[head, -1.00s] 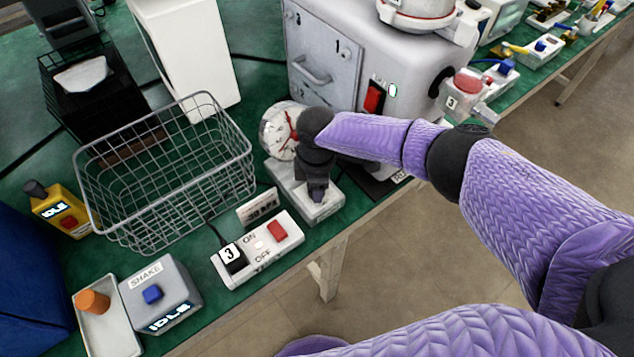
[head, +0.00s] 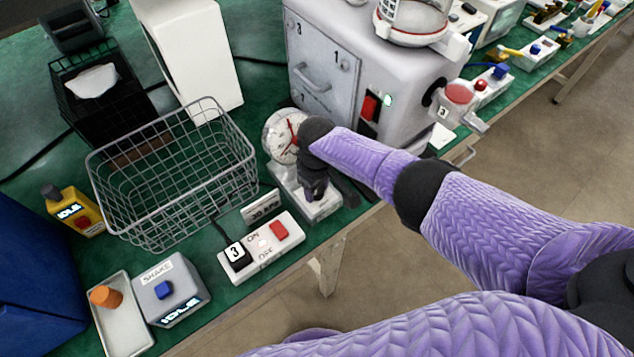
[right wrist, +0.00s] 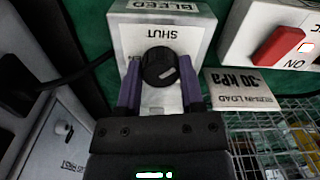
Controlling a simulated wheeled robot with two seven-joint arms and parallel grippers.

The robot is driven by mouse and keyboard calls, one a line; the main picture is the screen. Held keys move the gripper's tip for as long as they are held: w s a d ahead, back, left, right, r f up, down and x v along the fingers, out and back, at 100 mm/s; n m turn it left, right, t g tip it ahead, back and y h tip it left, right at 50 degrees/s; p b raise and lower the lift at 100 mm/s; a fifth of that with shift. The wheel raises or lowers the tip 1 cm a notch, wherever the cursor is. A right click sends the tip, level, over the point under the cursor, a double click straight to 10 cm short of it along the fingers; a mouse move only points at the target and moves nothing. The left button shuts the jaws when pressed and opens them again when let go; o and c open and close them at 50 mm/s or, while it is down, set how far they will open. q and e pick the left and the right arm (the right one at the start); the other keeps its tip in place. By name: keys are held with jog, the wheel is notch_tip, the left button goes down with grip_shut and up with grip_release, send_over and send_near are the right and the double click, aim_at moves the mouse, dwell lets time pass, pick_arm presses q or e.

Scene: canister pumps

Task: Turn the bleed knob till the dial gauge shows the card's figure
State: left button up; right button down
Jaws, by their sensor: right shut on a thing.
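The bleed knob (right wrist: 160,66) is black with a pale mark, on a white block (right wrist: 188,32) labelled BLEED and SHUT. My right gripper (right wrist: 160,92) has its purple fingers on both sides of the knob and is shut on it. In the head view the right gripper (head: 316,190) points down at the block and hides the knob. The dial gauge (head: 284,136), white-faced with red needle, stands behind the block, partly covered by my wrist. Its reading is too small to tell. The card (head: 262,207) reads -30 kPa; it also shows in the right wrist view (right wrist: 245,82). My left gripper is not in view.
A power strip (head: 288,250) with a red switch lies in front of the card. A wire basket (head: 172,190) stands left of the gauge. A grey cabinet (head: 325,60) stands behind. The table's front edge is close to the block.

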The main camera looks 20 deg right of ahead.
jog(key=m+p, duration=0.1)
jog(key=m, duration=0.7)
jog(key=shift+p, duration=0.3)
jog(key=shift+a+m, duration=0.1)
jog(key=shift+m, duration=0.6)
jog(key=shift+c, duration=1.9)
grip_release()
jog(key=shift+o, duration=0.8)
jog(key=shift+r, duration=0.1)
